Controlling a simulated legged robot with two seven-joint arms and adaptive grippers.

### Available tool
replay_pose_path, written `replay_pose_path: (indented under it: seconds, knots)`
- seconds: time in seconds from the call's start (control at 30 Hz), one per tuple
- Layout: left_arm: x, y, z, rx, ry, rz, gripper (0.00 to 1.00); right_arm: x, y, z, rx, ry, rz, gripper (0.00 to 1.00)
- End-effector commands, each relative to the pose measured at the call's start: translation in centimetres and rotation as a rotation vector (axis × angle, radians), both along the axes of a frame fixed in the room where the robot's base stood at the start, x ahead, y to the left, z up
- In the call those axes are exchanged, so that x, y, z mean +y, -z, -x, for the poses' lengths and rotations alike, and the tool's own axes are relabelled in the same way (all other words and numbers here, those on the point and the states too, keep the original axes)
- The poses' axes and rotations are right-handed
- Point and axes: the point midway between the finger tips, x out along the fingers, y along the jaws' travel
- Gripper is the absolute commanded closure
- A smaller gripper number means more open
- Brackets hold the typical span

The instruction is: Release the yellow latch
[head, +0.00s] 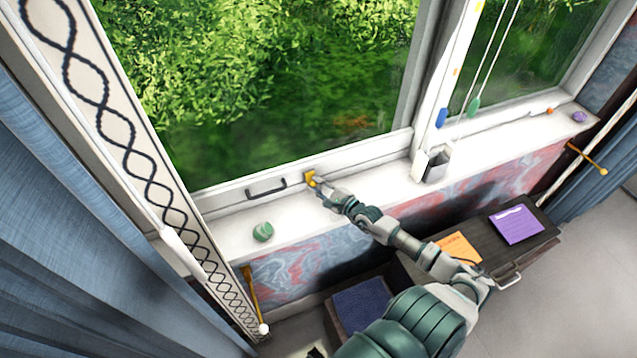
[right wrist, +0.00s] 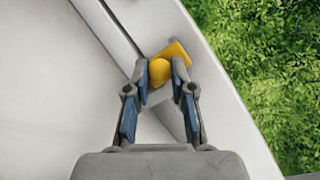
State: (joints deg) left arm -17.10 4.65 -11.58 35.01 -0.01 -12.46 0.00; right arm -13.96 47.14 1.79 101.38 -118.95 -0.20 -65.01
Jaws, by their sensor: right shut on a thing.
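The yellow latch (head: 310,178) sits on the bottom rail of the large window, right of a dark handle. In the right wrist view the latch (right wrist: 161,70) shows a rounded knob and a flat plate on the white frame. My right gripper (head: 319,183) reaches up to it from the lower right in the head view. In the right wrist view its two fingers (right wrist: 162,82) stand on either side of the knob, shut on it. The contact is partly hidden in the head view. My left gripper is not in view.
The dark window handle (head: 266,187) is left of the latch. On the white sill (head: 385,188) are a green round object (head: 263,232) and a grey holder (head: 437,164). Below stand a dark cabinet with an orange sheet (head: 459,247) and a purple one (head: 517,225). Blue curtains (head: 60,200) hang left.

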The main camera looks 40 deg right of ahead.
Motion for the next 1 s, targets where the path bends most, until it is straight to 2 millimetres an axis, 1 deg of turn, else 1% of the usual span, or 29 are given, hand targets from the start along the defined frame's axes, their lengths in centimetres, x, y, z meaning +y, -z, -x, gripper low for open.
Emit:
replay_pose_path:
  seconds: [0.03, 0.17, 0.4, 0.5, 0.6, 0.7, 1.0]
  knots:
    - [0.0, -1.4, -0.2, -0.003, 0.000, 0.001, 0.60, 0.1, -0.8, 0.0, 0.020, -0.001, -0.007, 1.00]
    - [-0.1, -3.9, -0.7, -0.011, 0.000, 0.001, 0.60, 0.2, -1.4, 0.1, 0.084, -0.001, -0.028, 1.00]
    - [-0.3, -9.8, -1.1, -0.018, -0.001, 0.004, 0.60, 0.2, -2.8, 0.2, 0.269, -0.001, -0.088, 1.00]
    - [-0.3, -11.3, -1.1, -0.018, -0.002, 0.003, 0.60, 0.1, -3.1, 0.1, 0.360, -0.001, -0.115, 1.00]
    - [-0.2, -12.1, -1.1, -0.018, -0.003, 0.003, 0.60, 0.0, -3.3, 0.0, 0.448, -0.002, -0.140, 1.00]
    - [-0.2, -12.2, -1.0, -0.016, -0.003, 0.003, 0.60, 0.0, -3.6, -0.2, 0.539, -0.003, -0.168, 1.00]
    - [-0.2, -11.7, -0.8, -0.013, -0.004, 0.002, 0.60, -0.3, -4.8, -0.9, 0.798, 0.000, -0.252, 1.00]
